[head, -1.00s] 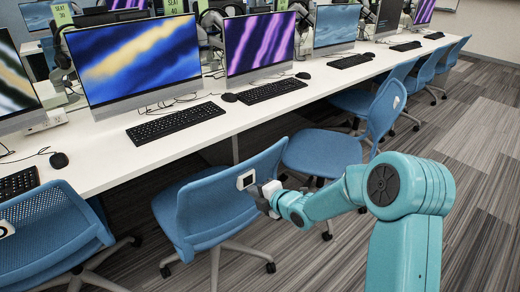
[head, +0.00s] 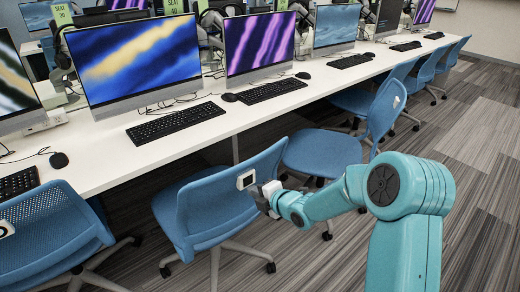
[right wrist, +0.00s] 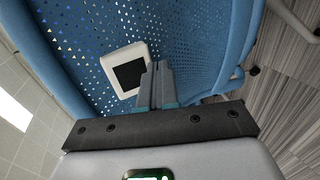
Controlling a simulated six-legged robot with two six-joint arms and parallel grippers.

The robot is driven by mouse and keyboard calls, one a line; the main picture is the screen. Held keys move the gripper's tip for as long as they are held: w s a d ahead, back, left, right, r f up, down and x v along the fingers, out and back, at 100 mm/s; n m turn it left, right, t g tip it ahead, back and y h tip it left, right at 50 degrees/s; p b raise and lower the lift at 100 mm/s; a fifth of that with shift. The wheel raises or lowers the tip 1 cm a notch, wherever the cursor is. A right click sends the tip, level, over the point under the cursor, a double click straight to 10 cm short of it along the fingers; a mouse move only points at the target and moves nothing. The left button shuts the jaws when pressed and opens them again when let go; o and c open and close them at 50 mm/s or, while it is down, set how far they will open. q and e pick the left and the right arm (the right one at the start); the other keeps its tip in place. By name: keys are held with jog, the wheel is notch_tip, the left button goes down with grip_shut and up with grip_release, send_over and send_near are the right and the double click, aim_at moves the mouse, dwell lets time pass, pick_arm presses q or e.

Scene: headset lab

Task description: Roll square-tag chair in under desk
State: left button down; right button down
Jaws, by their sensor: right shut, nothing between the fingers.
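The blue chair with the square tag (head: 195,205) stands in the middle of the head view, its seat partly in front of the desk. Its tag (head: 246,180) is white with a dark square; it also shows on the mesh backrest in the right wrist view (right wrist: 128,72). My right gripper (head: 268,191) is shut and empty, its fingertips at the backrest just beside the tag. In the right wrist view the closed fingers (right wrist: 157,85) point at the backrest; I cannot tell whether they touch it. The white desk (head: 200,135) runs behind the chair. My left gripper is not in view.
Another blue chair (head: 325,153) stands close on the right, with a differently shaped white tag. A third chair (head: 50,235) with a round-looking tag is at the left. More chairs line the desk farther right. Open striped floor (head: 480,180) lies at the right.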

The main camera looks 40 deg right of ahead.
aim_at(244, 181)
jog(key=shift+w+a+f+b, duration=0.1)
jog(key=shift+w+b, duration=0.35)
jog(key=shift+w, duration=0.65)
jog(key=shift+w+a+b, duration=0.2)
jog(key=shift+w+b, duration=0.2)
jog(key=shift+w, duration=1.9)
jog(key=shift+w+a, duration=0.1)
jog(key=shift+w, duration=1.35)
jog(key=shift+w+p, duration=0.35)
jog(key=shift+w, duration=0.8)
jog(key=shift+w+a, duration=0.1)
